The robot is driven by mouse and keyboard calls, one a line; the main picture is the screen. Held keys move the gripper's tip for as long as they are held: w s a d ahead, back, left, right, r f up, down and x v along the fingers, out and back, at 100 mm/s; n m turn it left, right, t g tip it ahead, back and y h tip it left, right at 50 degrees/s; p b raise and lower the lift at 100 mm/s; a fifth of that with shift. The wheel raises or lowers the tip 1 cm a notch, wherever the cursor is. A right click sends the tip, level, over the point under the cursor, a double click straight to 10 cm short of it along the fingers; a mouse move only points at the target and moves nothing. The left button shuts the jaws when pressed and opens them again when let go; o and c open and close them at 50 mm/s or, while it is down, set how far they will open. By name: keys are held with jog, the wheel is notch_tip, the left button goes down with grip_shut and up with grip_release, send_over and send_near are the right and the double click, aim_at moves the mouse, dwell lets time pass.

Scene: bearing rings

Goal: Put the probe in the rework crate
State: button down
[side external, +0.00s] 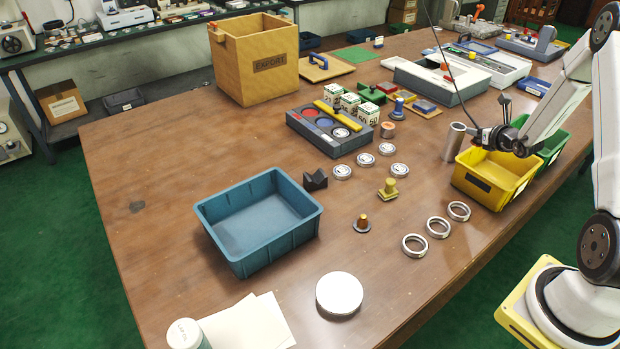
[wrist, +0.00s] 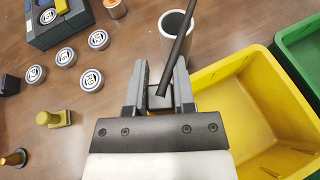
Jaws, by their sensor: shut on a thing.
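My gripper (side external: 487,136) is above the back left rim of the yellow crate (side external: 491,191). In the wrist view my gripper (wrist: 156,82) has its jaws closed on a small grey block with a dark cable, which I take to be the probe (wrist: 158,101). The cable (side external: 448,62) runs up out of the side view. The probe's lower part is hidden. The yellow crate (wrist: 246,118) lies right of the jaws and looks empty. A green crate (side external: 548,147) adjoins it. The crate labels are too small to read, so I cannot tell which is the rework crate.
A metal tube (side external: 454,142) stands upright close to my gripper, left of the yellow crate. Several metal rings (side external: 438,227) and lidded tins (side external: 366,159) lie on the table. A blue tray (side external: 258,222) and a wooden EXPORT box (side external: 254,62) stand farther left.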

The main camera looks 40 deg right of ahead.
aim_at(473, 141)
jog(key=shift+f, duration=1.25)
jog(key=shift+f, duration=0.6)
jog(key=shift+c, duration=2.2)
grip_release()
jog(key=shift+r, duration=0.1)
jog(key=shift+r, duration=0.4)
jog(key=shift+s+a+r, duration=0.1)
jog(key=shift+s+r, duration=0.1)
jog(key=v, duration=0.7)
jog(key=shift+a, duration=0.1)
